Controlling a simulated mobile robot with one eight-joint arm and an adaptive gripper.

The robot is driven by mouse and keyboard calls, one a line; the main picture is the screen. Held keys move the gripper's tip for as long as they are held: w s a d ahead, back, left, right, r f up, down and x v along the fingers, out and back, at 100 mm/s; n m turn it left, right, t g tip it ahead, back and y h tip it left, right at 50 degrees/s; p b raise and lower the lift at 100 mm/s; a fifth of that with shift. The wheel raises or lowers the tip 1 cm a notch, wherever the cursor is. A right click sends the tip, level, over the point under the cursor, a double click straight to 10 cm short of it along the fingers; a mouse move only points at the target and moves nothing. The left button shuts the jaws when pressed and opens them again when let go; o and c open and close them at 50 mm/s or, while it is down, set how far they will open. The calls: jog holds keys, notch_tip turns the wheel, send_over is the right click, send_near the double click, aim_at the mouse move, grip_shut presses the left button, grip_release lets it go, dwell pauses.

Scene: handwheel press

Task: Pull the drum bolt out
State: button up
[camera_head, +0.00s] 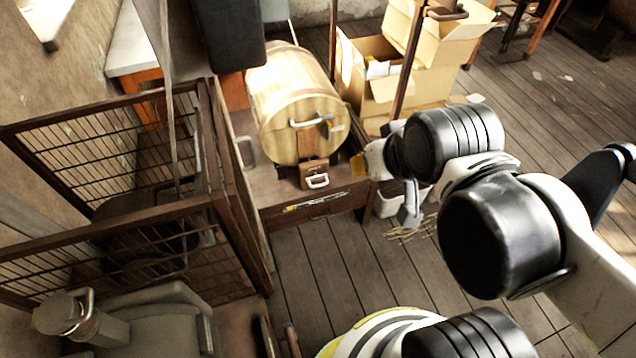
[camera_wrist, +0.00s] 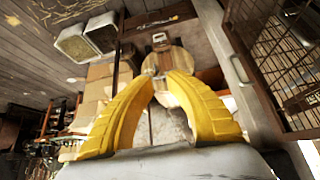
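A wooden drum (camera_head: 290,85) lies on its side on a low cabinet, its round end facing the room. A metal bar handle (camera_head: 312,122) is on that round end. Just below is a small wooden block with a pale metal loop handle (camera_head: 317,181); I cannot tell which of the two is the drum bolt.
A barred wooden-framed cage door (camera_head: 130,190) stands at left. An open cardboard box (camera_head: 430,60) is behind my arm. The cabinet front (camera_head: 325,203) is below the drum. Plank floor (camera_head: 340,270) in front is mostly clear.

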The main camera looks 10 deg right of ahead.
jog(key=w+m+g+b, duration=0.1)
jog(key=w+m+b, duration=0.15)
jog(key=w, duration=0.45)
jog(key=m+g+b, duration=0.4)
jog(key=m+b, duration=0.1)
jog(key=m, duration=0.9)
send_over(321, 184)
jog(key=s, duration=0.2)
notch_tip(321, 184, down, 44)
jog(key=f+b, duration=0.1)
jog(key=f, duration=0.2)
jog(key=w+f+b, duration=0.1)
jog(key=f, duration=0.3)
jog(key=w+f+b, duration=0.1)
jog(key=f+b, duration=0.1)
jog(key=f, duration=0.1)
jog(key=shift+a+f, duration=0.1)
jog(key=shift+f, duration=0.15)
jog(key=shift+s, duration=0.1)
grip_shut()
